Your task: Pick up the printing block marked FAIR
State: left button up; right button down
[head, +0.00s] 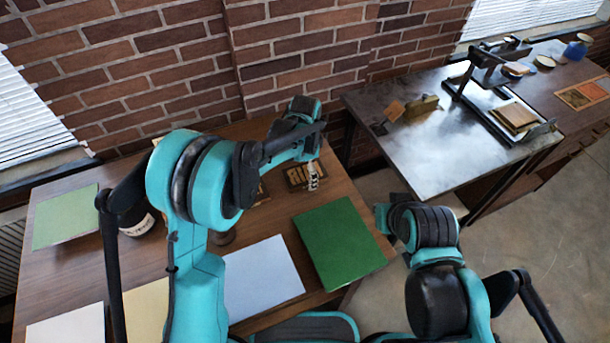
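A dark wooden printing block (295,178) with raised tan letters lies on the brown table. The letters look mirrored and partly covered, and what shows fits FAIR. My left gripper (313,178) is at the block's right end, with its small grey fingers over or beside that end. I cannot tell whether the fingers touch the block or how far apart they are. Another block (263,192) shows partly behind my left arm, its marking hidden. My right arm is bent low at the right, and its gripper does not show.
On the brown table (285,222) lie a green sheet or pad (338,243), a pale blue sheet (262,278), a light green sheet (65,216) and a jar (137,224). A metal-topped table (430,150) with a hand press (490,75) stands at the right, across a gap.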

pick_arm(q)
jog(key=c, duration=1.3)
